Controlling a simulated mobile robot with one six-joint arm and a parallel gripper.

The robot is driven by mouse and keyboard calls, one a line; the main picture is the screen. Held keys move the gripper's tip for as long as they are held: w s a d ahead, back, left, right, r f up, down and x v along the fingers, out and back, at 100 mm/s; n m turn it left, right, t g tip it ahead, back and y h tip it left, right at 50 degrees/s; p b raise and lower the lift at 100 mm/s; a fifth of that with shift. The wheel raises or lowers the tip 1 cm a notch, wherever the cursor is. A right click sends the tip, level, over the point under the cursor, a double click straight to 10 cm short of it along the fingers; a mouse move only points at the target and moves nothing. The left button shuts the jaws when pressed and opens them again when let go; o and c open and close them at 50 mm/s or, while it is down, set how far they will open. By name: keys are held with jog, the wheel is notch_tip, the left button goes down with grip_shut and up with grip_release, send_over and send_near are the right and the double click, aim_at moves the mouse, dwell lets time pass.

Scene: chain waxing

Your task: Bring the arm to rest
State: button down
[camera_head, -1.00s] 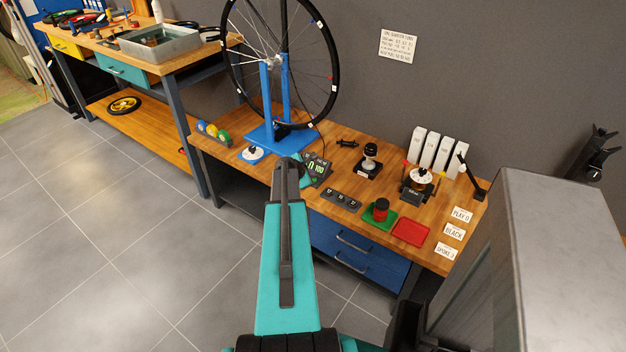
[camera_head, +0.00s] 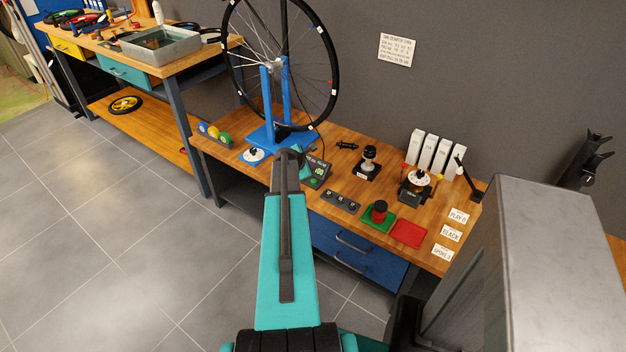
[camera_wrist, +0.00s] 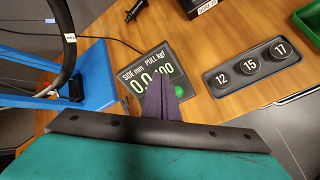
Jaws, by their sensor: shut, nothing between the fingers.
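My teal arm (camera_head: 285,260) reaches out over the workbench, its far end in front of the truing stand's blue base. In the wrist view my gripper (camera_wrist: 162,98) is shut, its dark fingers together with nothing between them. The fingers overlap the lower part of a dark display unit (camera_wrist: 158,75) that reads side and pull values, with a green button beside them. I cannot tell whether the fingers touch it. In the head view the display unit (camera_head: 318,172) is partly behind my arm's end, and the fingertips are not clear there.
A wheel (camera_head: 331,60) stands upright in the blue truing stand (camera_head: 266,100), close to my arm's end. A socket tray (camera_wrist: 250,66) lies right of the display. Red tray (camera_head: 408,234), green tray (camera_head: 372,224) and white boxes (camera_head: 428,152) are further right. The floor (camera_head: 100,240) at left is clear.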

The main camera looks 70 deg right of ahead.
jog(key=shift+r, duration=0.25)
dwell(0.4)
